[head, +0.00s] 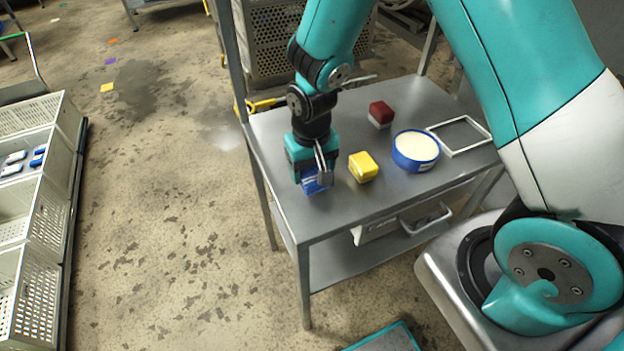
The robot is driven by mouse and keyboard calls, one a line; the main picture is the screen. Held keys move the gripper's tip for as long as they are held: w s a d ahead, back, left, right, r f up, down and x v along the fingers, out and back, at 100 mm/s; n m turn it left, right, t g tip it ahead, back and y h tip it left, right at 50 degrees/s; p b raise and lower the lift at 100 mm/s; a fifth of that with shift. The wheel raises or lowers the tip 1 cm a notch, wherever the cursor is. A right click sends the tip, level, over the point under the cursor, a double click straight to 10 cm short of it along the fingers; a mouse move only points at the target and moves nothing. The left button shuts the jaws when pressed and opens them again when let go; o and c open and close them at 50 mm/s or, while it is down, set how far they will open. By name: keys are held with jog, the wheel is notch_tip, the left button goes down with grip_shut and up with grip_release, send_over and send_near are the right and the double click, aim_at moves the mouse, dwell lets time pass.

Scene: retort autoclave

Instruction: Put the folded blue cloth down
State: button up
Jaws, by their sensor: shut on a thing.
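The folded blue cloth (313,184) is at the left part of the grey metal table (345,215) in the head view. My gripper (318,176) points down and is shut on the cloth. The gripper body hides the upper part of the cloth. The cloth is at or just above the table top; I cannot tell whether it touches.
A yellow block (363,167) stands close right of the cloth. A blue round tub with pale contents (416,151), a red and white block (380,115) and a white frame (460,136) are farther right. The table's front left corner is clear. Perforated crates (30,270) stand at left.

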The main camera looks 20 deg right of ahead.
jog(key=shift+f+p, duration=0.35)
jog(key=shift+f, duration=1.85)
jog(key=shift+f, duration=0.1)
jog(key=shift+f, duration=0.15)
jog(key=o, duration=1)
jog(key=shift+o, duration=0.2)
notch_tip(320, 180, up, 17)
jog(key=b, duration=0.2)
jog(key=s+a+r+n+y, duration=0.2)
jog(key=s+r, duration=0.3)
jog(key=s, duration=0.4)
jog(key=s+a+r+n+y, duration=0.2)
jog(key=s+r+n, duration=0.3)
jog(key=s, duration=0.4)
jog(key=shift+s+a+r, duration=0.25)
jog(key=shift+s+r, duration=0.15)
jog(key=shift+r, duration=0.15)
